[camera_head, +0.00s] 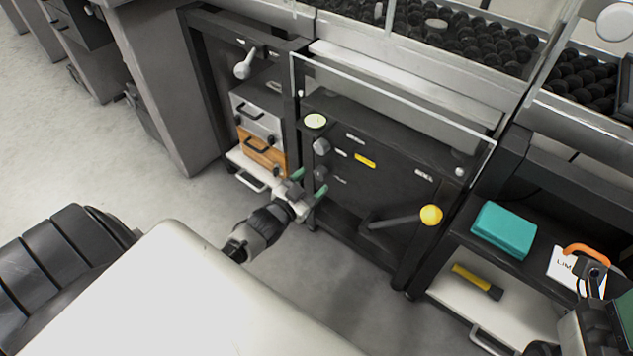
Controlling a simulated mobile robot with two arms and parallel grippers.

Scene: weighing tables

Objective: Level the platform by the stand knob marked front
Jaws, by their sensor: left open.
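The dark stand (390,205) carries two grey knobs on its left side, an upper knob (321,146) and a lower knob (320,173). Small white labels are beside them; I cannot read which says front. A pale yellow-green round disc (315,121), perhaps a level, sits on top near the upper knob. The platform itself is not clear to me. My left gripper (309,182) is open, its green fingertips just beside and below the lower knob; I cannot tell whether they touch it. My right gripper (600,310) is partly cut off at the lower right edge; its jaws are unclear.
A lever with a yellow ball (431,214) sticks out from the stand's front. A clear panel (400,92) rises above it. Drawers (262,150) stand to the left. A teal box (503,230) and a yellow-black tool (477,281) lie on shelves at right. The left floor is clear.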

